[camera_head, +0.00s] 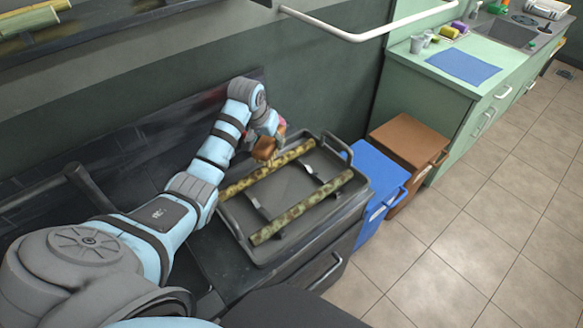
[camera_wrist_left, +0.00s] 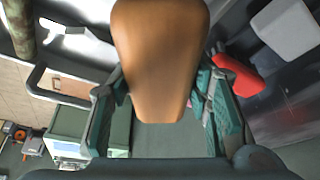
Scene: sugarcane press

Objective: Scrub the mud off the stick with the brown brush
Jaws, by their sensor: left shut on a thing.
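My left gripper (camera_head: 272,136) is shut on the brown brush (camera_head: 264,150). The brush also shows large between the teal fingers in the left wrist view (camera_wrist_left: 160,60). It is over the back edge of the grey tray (camera_head: 240,232), right at the back stick (camera_head: 240,183), a yellowish stick with dark mud spots; I cannot tell whether they touch. A second, greener mottled stick (camera_head: 300,208) lies across the front of the tray. Part of a stick (camera_wrist_left: 20,30) shows at the top left of the wrist view. My right gripper is not in view.
The tray has raised handles and stands on a dark cabinet. A blue bin (camera_head: 372,180) and a brown bin (camera_head: 410,140) stand to its right. A red object (camera_wrist_left: 240,75) is beside the gripper. A wall rail (camera_head: 350,37) is above.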

